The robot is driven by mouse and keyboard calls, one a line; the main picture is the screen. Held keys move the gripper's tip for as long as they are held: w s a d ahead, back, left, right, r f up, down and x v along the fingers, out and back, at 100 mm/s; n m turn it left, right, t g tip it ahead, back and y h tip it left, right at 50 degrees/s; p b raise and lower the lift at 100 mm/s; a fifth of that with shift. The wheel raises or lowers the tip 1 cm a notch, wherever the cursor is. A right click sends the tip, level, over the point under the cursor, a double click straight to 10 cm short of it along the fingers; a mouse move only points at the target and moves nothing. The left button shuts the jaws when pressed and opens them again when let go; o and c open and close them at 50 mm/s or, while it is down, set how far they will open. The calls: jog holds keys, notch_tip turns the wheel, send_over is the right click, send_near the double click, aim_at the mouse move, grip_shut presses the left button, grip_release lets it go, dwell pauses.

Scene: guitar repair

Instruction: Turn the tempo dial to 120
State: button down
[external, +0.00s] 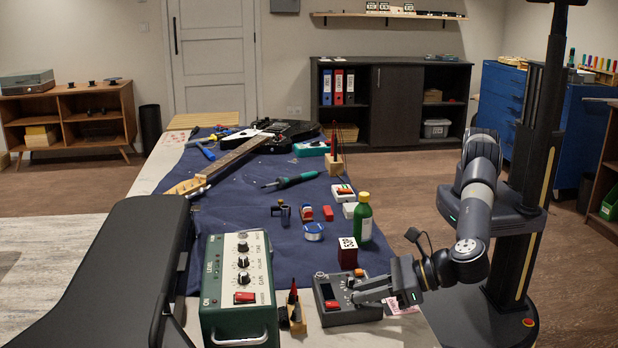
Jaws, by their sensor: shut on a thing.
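A grey control box (345,312) with a red switch (332,305) and small knobs on its top sits at the near right end of the bench. My gripper (357,291) reaches in from the right, low over the top of this box. Its fingers are shut on a knob at the box's right side, which I take to be the tempo dial. The fingers hide most of this dial. Its markings and the number it points to are too small to read.
A green amplifier (238,287) with several knobs stands left of the box. A small tool holder (297,318) is between them. A guitar (235,155) lies farther back on the blue mat (265,210).

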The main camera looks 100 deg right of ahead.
dwell(0.4)
jog(key=c, duration=1.3)
grip_release()
jog(key=v, duration=1)
jog(key=shift+s+a+r, duration=0.15)
jog(key=shift+s, duration=0.2)
